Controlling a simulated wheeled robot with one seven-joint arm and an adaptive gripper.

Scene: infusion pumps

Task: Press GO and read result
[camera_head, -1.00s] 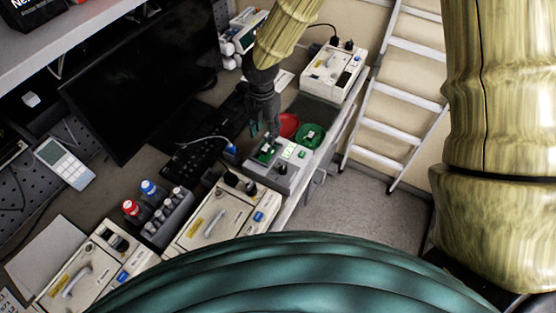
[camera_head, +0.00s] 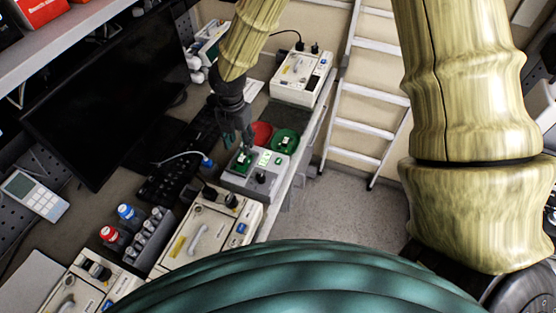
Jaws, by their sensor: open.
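A small grey test device (camera_head: 262,187) sits near the right edge of the bench. The GO button and any reading are too small to make out. My gripper (camera_head: 238,145) is open, points down and is just above or at the device's left rear, by the green board. I cannot tell whether a fingertip touches anything.
A red dish (camera_head: 260,133) and a green dish (camera_head: 284,142) stand just behind the device. Infusion pumps (camera_head: 205,232) and a vial rack (camera_head: 148,237) are in front. A keyboard (camera_head: 168,183) and monitor (camera_head: 105,95) are left; a ladder (camera_head: 366,130) leans at right.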

